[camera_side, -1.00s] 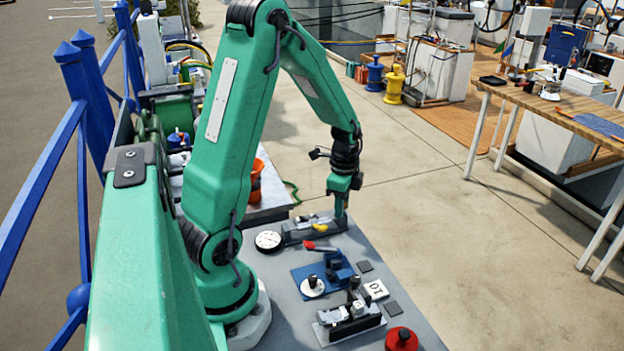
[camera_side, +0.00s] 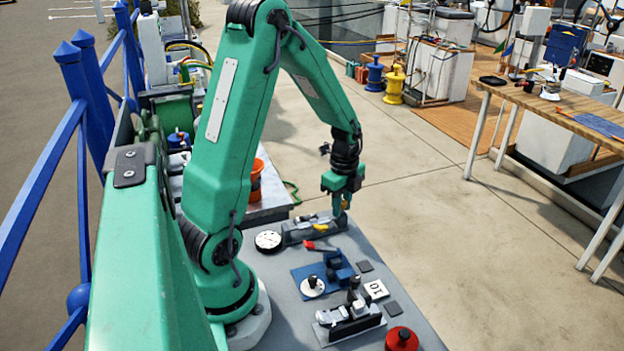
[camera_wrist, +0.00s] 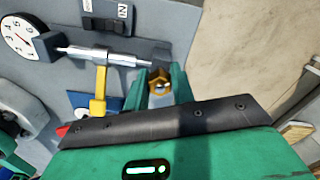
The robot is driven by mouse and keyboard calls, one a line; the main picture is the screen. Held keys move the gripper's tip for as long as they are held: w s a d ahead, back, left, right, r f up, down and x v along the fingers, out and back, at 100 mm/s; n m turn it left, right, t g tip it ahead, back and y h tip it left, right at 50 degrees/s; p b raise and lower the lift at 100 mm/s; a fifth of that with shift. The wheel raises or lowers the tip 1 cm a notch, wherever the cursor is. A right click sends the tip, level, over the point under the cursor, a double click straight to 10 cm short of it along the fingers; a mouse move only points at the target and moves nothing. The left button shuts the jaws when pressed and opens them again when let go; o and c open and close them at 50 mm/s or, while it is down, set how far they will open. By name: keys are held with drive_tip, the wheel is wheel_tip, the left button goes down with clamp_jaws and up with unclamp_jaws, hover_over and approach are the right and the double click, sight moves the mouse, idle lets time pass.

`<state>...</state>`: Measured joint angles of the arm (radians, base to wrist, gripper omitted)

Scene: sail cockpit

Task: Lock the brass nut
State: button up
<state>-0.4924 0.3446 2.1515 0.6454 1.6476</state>
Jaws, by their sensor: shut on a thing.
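The brass nut (camera_wrist: 158,86) shows in the wrist view between the two green fingers of my gripper (camera_wrist: 160,88). My gripper is shut on it, and the fingers hide its sides. The nut is beside the right end of a silver shaft (camera_wrist: 120,58); I cannot tell how far it is threaded on. A yellow lever (camera_wrist: 99,92) hangs from the shaft, left of the nut. In the side view my gripper (camera_side: 340,210) points down at the far end of the grey bench, at the right end of the shaft fixture (camera_side: 298,232). The nut is hidden there.
A white dial (camera_side: 268,240) lies left of the fixture. Nearer are a red-handled tool (camera_side: 318,247), a blue block on a blue plate (camera_side: 338,268), a metal vise-like block (camera_side: 350,318) and a red round object (camera_side: 401,339). Open floor lies beyond the bench's right edge.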

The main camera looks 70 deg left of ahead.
idle(0.3)
drive_tip(key=m, duration=0.4)
idle(0.3)
drive_tip(key=shift+m, duration=0.5)
drive_tip(key=m, duration=0.3)
drive_tip(key=o, duration=0.6)
drive_tip(key=shift+c, duration=0.2)
drive_tip(key=shift+r, duration=3.5)
